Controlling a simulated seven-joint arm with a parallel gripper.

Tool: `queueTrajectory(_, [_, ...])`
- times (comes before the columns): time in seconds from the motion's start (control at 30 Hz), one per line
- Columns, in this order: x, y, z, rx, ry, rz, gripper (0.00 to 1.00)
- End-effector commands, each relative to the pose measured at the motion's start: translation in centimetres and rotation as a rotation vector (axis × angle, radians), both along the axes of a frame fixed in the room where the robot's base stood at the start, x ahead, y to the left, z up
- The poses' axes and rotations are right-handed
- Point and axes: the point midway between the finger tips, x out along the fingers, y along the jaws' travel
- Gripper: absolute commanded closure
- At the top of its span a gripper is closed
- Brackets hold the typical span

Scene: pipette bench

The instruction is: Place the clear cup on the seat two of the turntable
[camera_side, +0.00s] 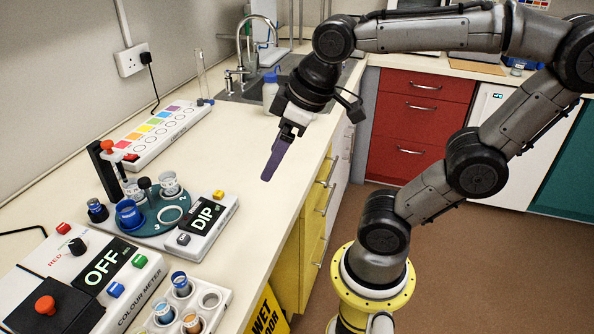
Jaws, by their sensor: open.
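My gripper (277,160), with purple fingers, hangs above the bench's front edge, right of the turntable and apart from it. It looks empty and is seen nearly edge-on. The round blue-grey turntable (153,229) carries a clear cup (169,183) at its back right and a blue cup (130,214) at its front left. Another clear vessel (133,189) stands at its back left, partly hidden by a dark knob. An empty white-ringed seat (171,215) lies at the right, near the printed marks 2 and 3.
A DIP display box (207,214) adjoins the turntable. A colour meter (107,262) reading OFF and a white rack (218,309) of several cups stand in front. A black post with a red knob (107,146) rises behind the turntable. Bench right of the display is clear.

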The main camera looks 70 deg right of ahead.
Motion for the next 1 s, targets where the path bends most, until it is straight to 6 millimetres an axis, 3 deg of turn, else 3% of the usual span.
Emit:
queueTrajectory(0.1, [-2.6, 0.1, -1.7, 0.047, -0.039, -0.09, 0.18])
queueTrajectory(0.23, [-3.8, 0.2, -2.8, 0.075, -0.057, -0.141, 0.18])
queueTrajectory(1.0, [-3.9, 0.2, -3.0, 0.081, -0.056, -0.151, 0.18])
